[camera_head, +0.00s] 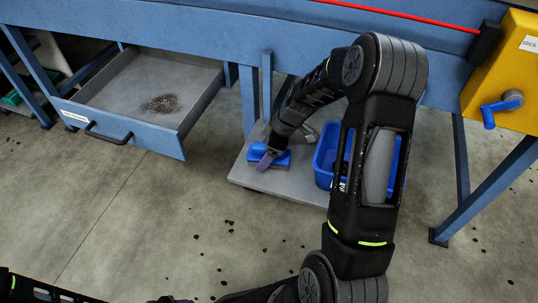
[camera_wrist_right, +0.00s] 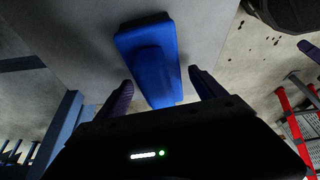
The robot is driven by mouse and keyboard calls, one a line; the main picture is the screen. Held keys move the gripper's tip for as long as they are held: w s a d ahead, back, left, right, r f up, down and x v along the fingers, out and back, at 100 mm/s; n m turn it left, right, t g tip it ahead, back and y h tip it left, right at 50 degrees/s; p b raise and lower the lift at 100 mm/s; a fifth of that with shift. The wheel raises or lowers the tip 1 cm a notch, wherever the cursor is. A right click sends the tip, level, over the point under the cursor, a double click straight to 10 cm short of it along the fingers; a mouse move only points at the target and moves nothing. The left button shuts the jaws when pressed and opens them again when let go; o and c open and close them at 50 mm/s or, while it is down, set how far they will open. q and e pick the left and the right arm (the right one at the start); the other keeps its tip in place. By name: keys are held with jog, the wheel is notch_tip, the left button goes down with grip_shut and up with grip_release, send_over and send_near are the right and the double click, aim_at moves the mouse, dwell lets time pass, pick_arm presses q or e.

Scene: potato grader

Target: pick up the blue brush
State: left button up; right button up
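The blue brush (camera_head: 256,151) lies on a low grey platform (camera_head: 245,178) beneath the blue machine. My right gripper (camera_head: 270,160) is down at the brush and partly covers it. In the right wrist view the brush (camera_wrist_right: 148,55) shows a wide blue base and a raised handle. The handle's near end lies between the two purple fingers of my right gripper (camera_wrist_right: 163,90). The fingers are apart, with a gap on each side of the handle. My left gripper is not in view; only a dark arm part shows at the lower left.
A blue bin (camera_head: 325,165) stands on the platform to the right, partly behind my right arm. An open drawer (camera_head: 170,140) holding a dirt pile (camera_head: 160,103) juts out at the left. Dark crumbs lie on the floor. A yellow box (camera_head: 500,75) with a blue handle is at the right.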

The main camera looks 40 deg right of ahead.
jog(key=c, duration=1.6)
notch_tip(320, 180, up, 10)
jog(key=shift+r+p, duration=0.1)
jog(key=shift+p, duration=0.9)
